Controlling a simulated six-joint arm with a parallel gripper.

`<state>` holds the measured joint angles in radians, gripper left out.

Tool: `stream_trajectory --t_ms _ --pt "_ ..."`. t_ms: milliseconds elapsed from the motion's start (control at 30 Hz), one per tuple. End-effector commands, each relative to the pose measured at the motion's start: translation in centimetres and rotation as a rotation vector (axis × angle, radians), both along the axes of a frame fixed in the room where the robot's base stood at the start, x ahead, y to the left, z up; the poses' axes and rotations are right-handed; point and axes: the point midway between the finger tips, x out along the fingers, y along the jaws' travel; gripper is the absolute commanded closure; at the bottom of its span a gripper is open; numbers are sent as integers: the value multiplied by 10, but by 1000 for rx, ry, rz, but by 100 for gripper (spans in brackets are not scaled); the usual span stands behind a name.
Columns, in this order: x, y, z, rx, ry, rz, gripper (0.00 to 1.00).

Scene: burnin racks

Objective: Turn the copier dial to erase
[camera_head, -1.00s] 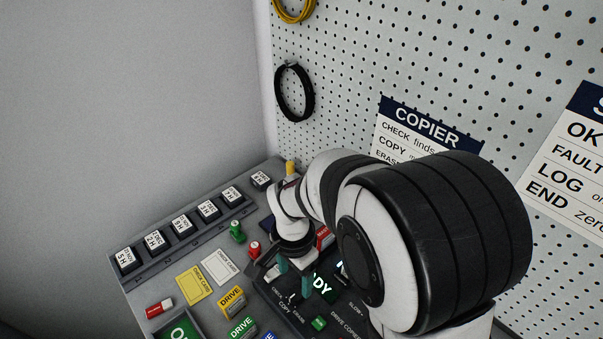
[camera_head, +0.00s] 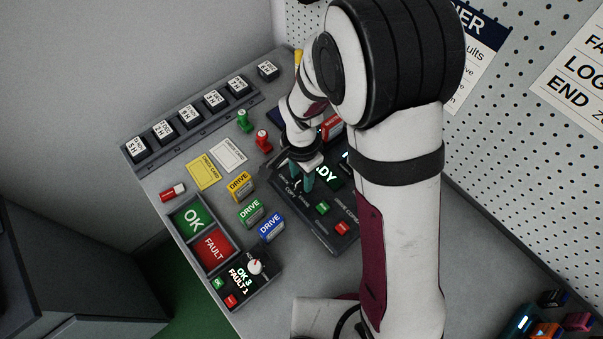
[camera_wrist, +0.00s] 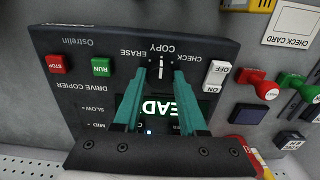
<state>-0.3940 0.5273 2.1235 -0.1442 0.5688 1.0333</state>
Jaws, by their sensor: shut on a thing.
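The drive copier (camera_head: 318,236) is a dark box with a lit READY display, partly hidden by my arm. In the wrist view the copier (camera_wrist: 75,100) appears upside down. Its dial (camera_wrist: 161,68) is small and dark with a white pointer line, with CHECK, COPY and ERASE printed around it. The line looks aimed at COPY, with ERASE to its left in that view. My gripper (camera_wrist: 161,78) has its teal fingers on either side of the dial, shut on it. In the head view my gripper (camera_head: 302,184) is low over the copier, and the dial is hidden there.
Green RUN (camera_wrist: 101,67) and red STOP (camera_wrist: 60,64) buttons and a white ON/OFF switch (camera_wrist: 220,74) flank the dial. Several drives (camera_head: 250,212), cards (camera_head: 203,172) and green and red stamps (camera_head: 263,140) lie left of the copier. A pegboard (camera_head: 500,150) stands behind.

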Motion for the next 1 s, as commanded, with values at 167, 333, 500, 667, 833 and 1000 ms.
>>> stream_trajectory --t_ms 167,333,500,667,833,1000 --pt "0 0 0 0 0 0 100" --pt "0 0 0 0 0 18 100" --pt "0 0 0 0 0 90 100" --pt "0 0 0 -1 -1 209 100" --pt "0 0 0 -1 -1 356 100" --pt "0 0 0 -1 -1 498 100"
